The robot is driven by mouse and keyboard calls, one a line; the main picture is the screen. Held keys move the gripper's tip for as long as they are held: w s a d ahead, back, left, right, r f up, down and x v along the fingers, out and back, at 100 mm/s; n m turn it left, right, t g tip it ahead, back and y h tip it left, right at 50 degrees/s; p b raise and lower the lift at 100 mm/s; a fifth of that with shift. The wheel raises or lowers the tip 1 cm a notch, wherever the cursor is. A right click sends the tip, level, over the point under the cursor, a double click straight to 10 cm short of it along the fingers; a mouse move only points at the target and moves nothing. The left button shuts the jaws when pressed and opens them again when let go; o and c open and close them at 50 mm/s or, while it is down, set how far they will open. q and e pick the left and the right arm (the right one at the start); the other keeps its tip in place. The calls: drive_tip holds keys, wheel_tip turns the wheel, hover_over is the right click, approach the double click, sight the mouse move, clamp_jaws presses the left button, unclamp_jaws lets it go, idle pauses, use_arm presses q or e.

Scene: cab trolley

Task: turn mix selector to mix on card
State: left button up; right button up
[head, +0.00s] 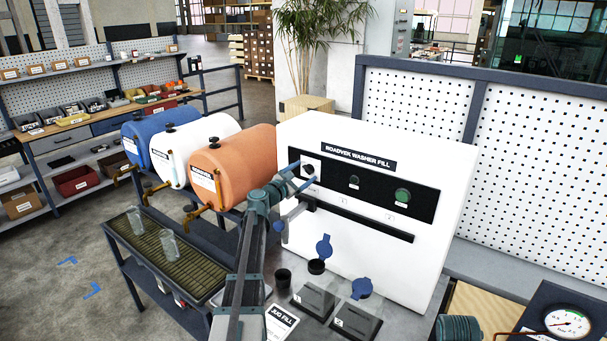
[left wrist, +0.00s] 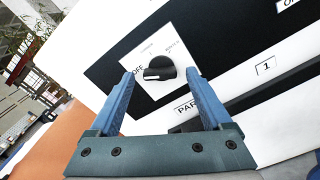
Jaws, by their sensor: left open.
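The mix selector is a black knob (left wrist: 158,69) on a white square plate in the left wrist view. OFF is printed to its left; the other marks around it are too small to read surely. A pale mark shows low on the knob's face; I cannot tell its exact setting. My left gripper (left wrist: 160,74) is open, its blue fingers on either side of the knob; contact cannot be told. In the head view the left gripper (head: 303,174) is at the left end of the white washer fill cabinet's (head: 440,165) black panel. A JUG FILL card (head: 281,322) lies on the bench, its small text unreadable.
Blue (head: 150,135), white (head: 205,140) and orange (head: 245,160) tanks stand left of the cabinet. Two clear jugs (head: 169,244) stand on a slatted tray. A black rail (head: 360,220) runs below the panel. Blue-capped fillers (head: 324,247) stand in front.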

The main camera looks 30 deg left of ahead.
use_arm(q)
drive_tip(key=shift+w, duration=0.25)
clamp_jaws()
idle(0.3)
drive_tip(key=shift+m, duration=0.3)
drive_tip(key=m, duration=0.5)
drive_tip(key=shift+r+m, duration=0.1)
drive_tip(key=shift+m, duration=0.3)
drive_tip(key=m, duration=0.5)
drive_tip(key=shift+d+r, duration=0.1)
drive_tip(key=shift+m, duration=0.3)
